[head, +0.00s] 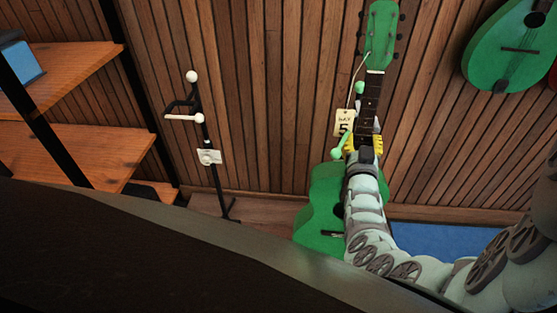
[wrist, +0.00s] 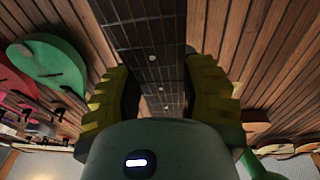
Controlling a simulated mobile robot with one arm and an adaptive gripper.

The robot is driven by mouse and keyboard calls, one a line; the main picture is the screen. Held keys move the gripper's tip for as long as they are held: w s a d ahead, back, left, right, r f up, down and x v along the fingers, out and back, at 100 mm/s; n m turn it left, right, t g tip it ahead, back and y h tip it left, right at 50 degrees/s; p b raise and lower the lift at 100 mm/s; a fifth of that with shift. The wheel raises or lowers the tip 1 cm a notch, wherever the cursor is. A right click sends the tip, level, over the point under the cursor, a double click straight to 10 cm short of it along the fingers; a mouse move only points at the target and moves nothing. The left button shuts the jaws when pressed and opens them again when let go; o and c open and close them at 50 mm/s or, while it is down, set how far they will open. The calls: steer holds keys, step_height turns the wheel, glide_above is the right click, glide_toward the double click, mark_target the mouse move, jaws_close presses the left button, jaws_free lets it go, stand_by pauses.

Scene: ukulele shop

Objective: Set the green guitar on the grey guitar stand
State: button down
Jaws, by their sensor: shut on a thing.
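The green guitar (head: 318,208) is upright in the head view, headstock up, its body partly hidden behind my arm. My gripper (head: 363,144), with yellow fingers, is shut on the guitar's dark neck. The wrist view shows the neck (wrist: 150,45) between both fingers of my gripper (wrist: 160,82). A dark guitar stand with pale grey-white ball ends (head: 207,135), which looks like the grey stand, stands empty to the left by the wall. A small pale tag hangs on it. Its foot is partly hidden by the dark surface in front.
Pale-green ball ends (head: 359,88) and a tag reading "DAY 5" (head: 344,122) show right beside the guitar's neck. Wooden shelves (head: 70,150) stand left of the empty stand. A green round-bodied instrument (head: 508,45) hangs at right. A dark surface (head: 130,250) fills the lower left.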

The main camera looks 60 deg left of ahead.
steer(key=shift+w+a+r+b, duration=0.3)
steer(key=shift+w+a+b, duration=0.05)
steer(key=shift+a+b, duration=0.1)
steer(key=shift+w+a+r+b, duration=0.2)
steer(key=shift+w+a+b, duration=0.2)
steer(key=shift+a+b, duration=0.1)
steer(key=shift+w, duration=0.1)
steer(key=shift+f, duration=0.2)
stand_by(0.3)
steer(key=shift+w+a+f+b, duration=0.2)
steer(key=shift+f+b, duration=0.3)
steer(key=shift+b, duration=0.25)
steer(key=shift+f+b, duration=0.5)
steer(key=shift+f, duration=0.15)
steer(key=shift+f+b, duration=1.5)
steer(key=shift+f, duration=0.05)
